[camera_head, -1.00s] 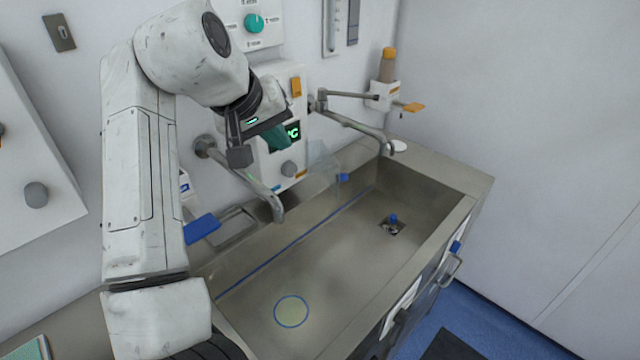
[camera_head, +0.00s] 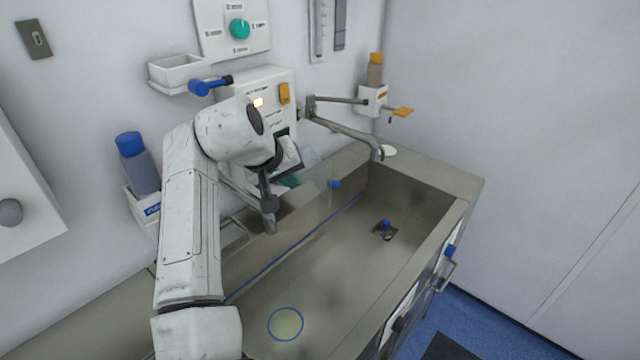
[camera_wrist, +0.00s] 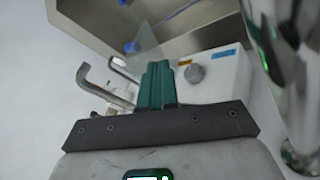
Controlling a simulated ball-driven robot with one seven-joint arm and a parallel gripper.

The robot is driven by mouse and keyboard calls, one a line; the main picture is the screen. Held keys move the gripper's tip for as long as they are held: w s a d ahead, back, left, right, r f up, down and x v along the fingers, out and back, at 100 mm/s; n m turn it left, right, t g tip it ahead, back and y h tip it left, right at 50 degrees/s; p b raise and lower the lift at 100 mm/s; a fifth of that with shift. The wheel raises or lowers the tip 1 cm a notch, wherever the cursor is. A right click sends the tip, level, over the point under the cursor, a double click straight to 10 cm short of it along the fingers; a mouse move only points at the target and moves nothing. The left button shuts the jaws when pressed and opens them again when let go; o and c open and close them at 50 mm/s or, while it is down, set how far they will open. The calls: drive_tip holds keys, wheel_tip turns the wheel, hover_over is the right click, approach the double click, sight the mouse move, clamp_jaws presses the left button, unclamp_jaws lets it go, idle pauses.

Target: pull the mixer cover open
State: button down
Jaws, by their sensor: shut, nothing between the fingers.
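The mixer is a white wall box (camera_head: 262,82) with an orange tab, partly hidden behind my arm. In the wrist view its white front (camera_wrist: 228,76) shows a grey knob. A clear cover (camera_head: 314,168) with a blue knob (camera_head: 334,184) stands out below the box, over the sink's back edge. In the wrist view the clear cover (camera_wrist: 148,40) lies just beyond my fingertips. My gripper (camera_head: 289,180) is shut and empty, its teal fingers left of the blue knob. The fingers (camera_wrist: 157,68) show pressed together in the wrist view; contact with the cover cannot be told.
A metal spout (camera_head: 268,212) is close beside my gripper; another long tap (camera_head: 345,132) is at right. The steel sink (camera_head: 345,270) is below, with a drain plug (camera_head: 385,226). A blue-capped bottle (camera_head: 137,162) and blue lever (camera_head: 208,86) are at left.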

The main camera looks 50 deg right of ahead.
drive_tip(key=p, duration=0.1)
approach(327, 193)
wheel_tip(327, 193, down, 3)
drive_tip(key=w+a, duration=0.1)
drive_tip(key=w, duration=0.1)
drive_tip(key=shift+s+d+f+p, duration=0.1)
drive_tip(key=shift+s+d+p, duration=0.3)
drive_tip(key=shift+d, duration=0.45)
drive_tip(key=shift+s+d+f+p, duration=0.1)
drive_tip(key=shift+s+d+p, duration=0.3)
drive_tip(key=shift+d, duration=0.45)
drive_tip(key=shift+w, duration=0.1)
